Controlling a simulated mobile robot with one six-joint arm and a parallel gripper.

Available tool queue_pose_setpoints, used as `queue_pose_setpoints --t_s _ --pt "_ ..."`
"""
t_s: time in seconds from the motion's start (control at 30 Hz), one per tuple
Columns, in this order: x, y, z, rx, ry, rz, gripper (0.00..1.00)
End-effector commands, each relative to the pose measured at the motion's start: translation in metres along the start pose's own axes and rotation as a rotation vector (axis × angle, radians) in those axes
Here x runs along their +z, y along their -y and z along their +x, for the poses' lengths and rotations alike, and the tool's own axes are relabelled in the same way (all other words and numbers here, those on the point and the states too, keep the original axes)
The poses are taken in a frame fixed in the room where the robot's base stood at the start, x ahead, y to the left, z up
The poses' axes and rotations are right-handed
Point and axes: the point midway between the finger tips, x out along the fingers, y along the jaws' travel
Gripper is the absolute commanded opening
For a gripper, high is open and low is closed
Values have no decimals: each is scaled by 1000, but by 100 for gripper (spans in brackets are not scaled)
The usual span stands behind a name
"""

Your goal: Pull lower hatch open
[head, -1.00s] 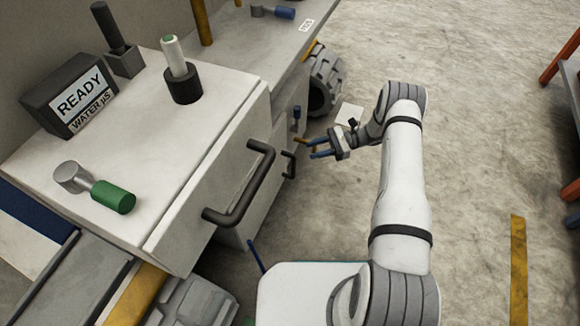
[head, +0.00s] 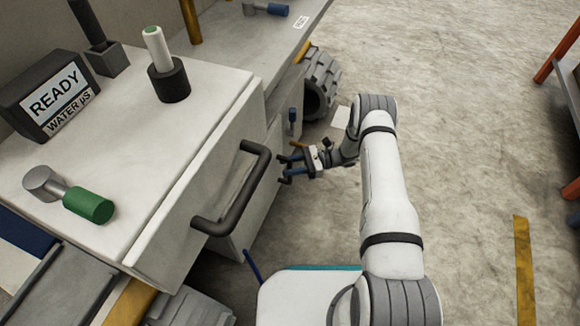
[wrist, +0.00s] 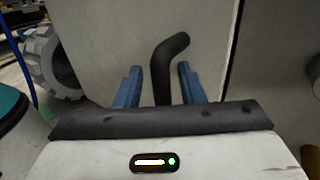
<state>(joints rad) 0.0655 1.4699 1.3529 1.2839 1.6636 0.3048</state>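The lower hatch (head: 258,205) is a pale panel below the upper front with the large dark handle. It fills the middle of the wrist view (wrist: 110,40). The lower part of the handle is hidden behind the gripper body in the wrist view.
A large dark handle (head: 240,195) juts out from the upper front, left of my gripper. A grey ribbed wheel-like part (head: 320,85) lies beyond the gripper, with a white sheet (head: 341,117) on the floor.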

Motion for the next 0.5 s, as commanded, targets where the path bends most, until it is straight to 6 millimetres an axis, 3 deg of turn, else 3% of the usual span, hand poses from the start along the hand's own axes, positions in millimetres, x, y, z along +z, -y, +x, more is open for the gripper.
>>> queue_pose_setpoints --t_s 0.17,0.5 --pt "0 0 0 0 0 0 34" --pt "0 0 1 2 0 1 7"
